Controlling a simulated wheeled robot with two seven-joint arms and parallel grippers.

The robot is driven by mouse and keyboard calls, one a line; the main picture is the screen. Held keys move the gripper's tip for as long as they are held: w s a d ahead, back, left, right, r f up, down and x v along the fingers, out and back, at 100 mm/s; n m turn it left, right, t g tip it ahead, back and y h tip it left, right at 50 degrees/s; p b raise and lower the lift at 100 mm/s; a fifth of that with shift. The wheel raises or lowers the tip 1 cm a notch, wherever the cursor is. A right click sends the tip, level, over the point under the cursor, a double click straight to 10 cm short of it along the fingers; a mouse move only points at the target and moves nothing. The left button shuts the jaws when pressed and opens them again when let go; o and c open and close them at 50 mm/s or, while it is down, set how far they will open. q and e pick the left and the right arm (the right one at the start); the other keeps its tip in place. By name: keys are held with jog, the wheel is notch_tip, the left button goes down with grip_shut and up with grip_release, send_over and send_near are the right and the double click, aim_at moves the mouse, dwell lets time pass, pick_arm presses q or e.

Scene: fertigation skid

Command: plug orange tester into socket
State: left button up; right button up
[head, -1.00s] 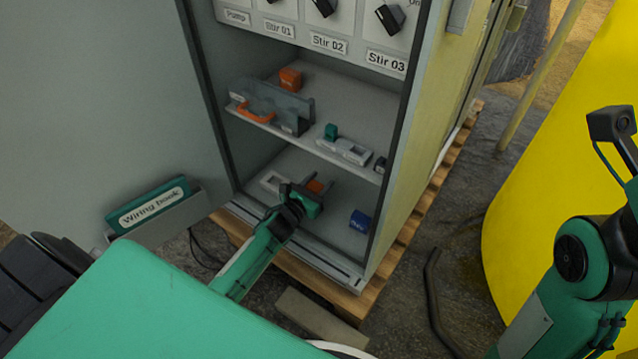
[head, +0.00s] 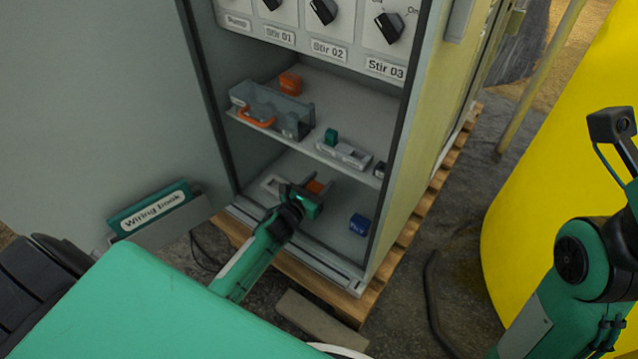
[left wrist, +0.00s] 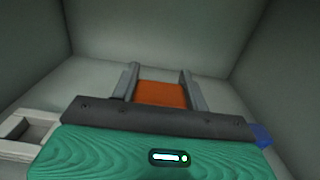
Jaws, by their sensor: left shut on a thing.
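My left gripper (head: 315,186) reaches into the lower compartment of the open cabinet. Its two fingers are shut on an orange block, the orange tester (left wrist: 161,94). The tester also shows partly in the head view (head: 316,187), where the gripper hides some of it. A pale socket frame with a recess (left wrist: 28,130) is left of the gripper on the compartment floor, apart from the tester. It also shows in the head view (head: 271,183). Whether the tester touches the floor cannot be told. My right gripper is not clearly seen.
A blue block (head: 359,224) lies right of the left gripper. The shelf (head: 310,136) above holds a translucent box with an orange handle (head: 272,108), another orange block (head: 290,82) and a pale strip with a teal block (head: 331,137). Cabinet walls bound both sides.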

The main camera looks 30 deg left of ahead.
pick_arm(q)
jog(key=shift+w+a+r+b, duration=0.15)
jog(key=shift+a+b, duration=0.3)
jog(key=shift+a, duration=2.05)
jog(key=shift+w+a+b, duration=0.25)
jog(key=shift+a+b, duration=0.25)
jog(key=shift+a, duration=1.95)
jog(key=shift+w+a+r+b, duration=0.15)
jog(key=shift+a+b, duration=0.3)
jog(key=shift+a, duration=2.05)
jog(key=shift+f, duration=0.1)
jog(key=shift+b, duration=0.3)
jog(key=shift+f, duration=0.15)
jog(key=shift+f+b, duration=0.5)
jog(key=shift+b, duration=0.1)
jog(key=shift+f, duration=0.1)
jog(key=shift+f+b, duration=0.35)
jog(key=shift+b, duration=0.2)
